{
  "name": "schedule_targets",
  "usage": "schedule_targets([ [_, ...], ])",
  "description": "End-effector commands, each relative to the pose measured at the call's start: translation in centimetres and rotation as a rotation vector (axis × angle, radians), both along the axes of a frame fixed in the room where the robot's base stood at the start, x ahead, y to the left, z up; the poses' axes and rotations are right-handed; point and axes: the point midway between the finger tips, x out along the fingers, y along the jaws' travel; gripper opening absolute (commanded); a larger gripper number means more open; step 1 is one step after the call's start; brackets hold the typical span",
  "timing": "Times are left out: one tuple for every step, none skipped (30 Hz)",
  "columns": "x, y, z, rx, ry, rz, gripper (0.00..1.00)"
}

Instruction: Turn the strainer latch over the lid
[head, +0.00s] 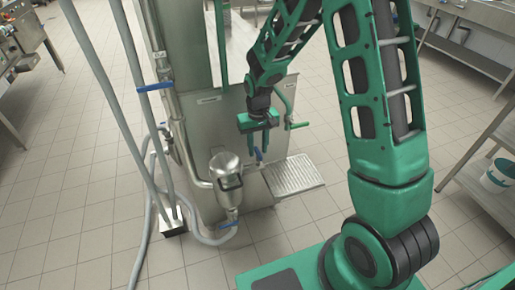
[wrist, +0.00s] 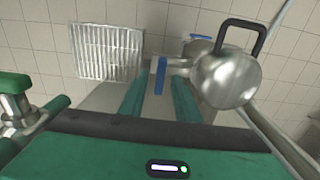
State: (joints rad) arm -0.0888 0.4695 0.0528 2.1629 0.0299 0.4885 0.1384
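The strainer (head: 224,168) is a shiny metal pot with a domed lid, low on the front of the steel machine. Its dark latch (head: 230,183) is a square loop at the pot's front. In the wrist view the strainer (wrist: 226,78) is at the upper right and the latch (wrist: 240,36) stands out past its far edge. My gripper (head: 258,123) is above and to the right of the strainer, apart from it. In the wrist view its green fingers (wrist: 160,92) are spread, with a blue lever showing in the gap. Whether the fingers touch that lever is unclear.
The blue lever (head: 258,155) is under my gripper. A green-handled crank (head: 298,125) is just right of it. A ribbed metal drip tray (head: 293,176) lies to the right. Grey hoses (head: 122,100) and pipes stand at the left. The tiled floor in front is clear.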

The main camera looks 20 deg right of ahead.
Motion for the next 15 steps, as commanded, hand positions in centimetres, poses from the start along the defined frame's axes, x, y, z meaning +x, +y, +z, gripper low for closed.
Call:
schedule_targets([
  [-0.1, 0.0, 0.0, 0.0, 0.002, 0.0, 0.3],
  [-0.1, 0.0, -0.1, 0.0, 0.002, 0.001, 0.3],
  [-0.1, 0.0, -0.1, 0.0, 0.003, 0.001, 0.3],
  [-0.1, 0.0, -0.1, 0.0, 0.004, 0.001, 0.3],
  [-0.2, 0.0, -0.1, 0.0, 0.004, 0.001, 0.3],
  [-0.2, 0.0, -0.1, 0.0, 0.005, 0.001, 0.3],
  [-0.2, 0.0, 0.0, 0.0, 0.005, 0.001, 0.3],
  [-0.2, 0.0, 0.1, 0.0, 0.004, 0.001, 0.3],
  [-0.2, 0.0, 0.4, 0.0, 0.004, 0.001, 0.3],
  [-0.2, 0.0, 0.7, 0.0, 0.003, 0.001, 0.3],
  [-0.1, 0.0, 1.0, 0.0, 0.003, 0.001, 0.3],
  [-0.1, 0.0, 1.6, 0.0, 0.003, 0.001, 0.3],
  [-0.1, 0.0, 2.0, 0.0, 0.002, 0.001, 0.3],
  [-0.1, 0.0, 2.6, 0.0, 0.002, 0.001, 0.3],
  [-0.1, 0.0, 3.3, 0.0, 0.001, 0.001, 0.3],
])
